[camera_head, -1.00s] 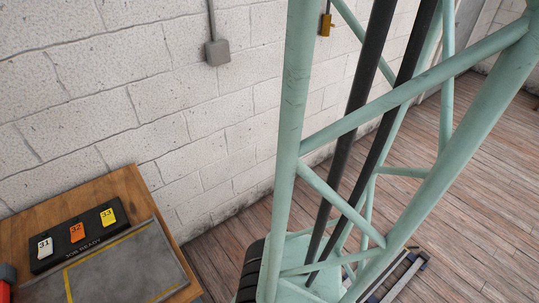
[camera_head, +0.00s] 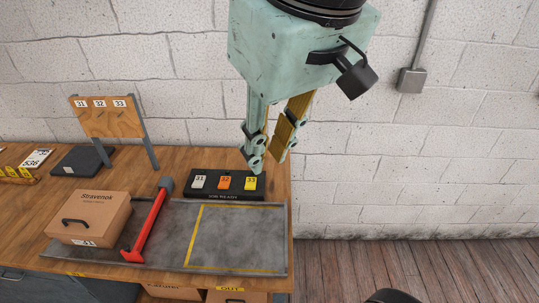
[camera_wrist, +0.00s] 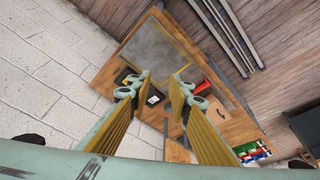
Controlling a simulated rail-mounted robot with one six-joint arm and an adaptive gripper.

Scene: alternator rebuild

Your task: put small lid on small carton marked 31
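A brown carton (camera_head: 108,208) printed "Stravenok" stands on the left of the grey bench mat, with a black handle on it. A white label (camera_head: 84,243) sits low on its front; its number is too small to read. The carton also shows at right in the wrist view (camera_wrist: 224,97). I cannot make out a separate small lid. My gripper (camera_head: 265,160) hangs above the back of the bench, near the JOB READY board and right of the carton. In the wrist view its fingers (camera_wrist: 161,78) are apart with nothing between them.
A red tool (camera_head: 149,222) lies on the mat (camera_head: 180,262) beside the carton. The JOB READY board (camera_head: 197,196) holds tags 31, 32 and 33. A wooden sign (camera_head: 105,122) stands behind. The yellow-outlined mat area is clear. Boxes (camera_head: 172,292) sit below the bench.

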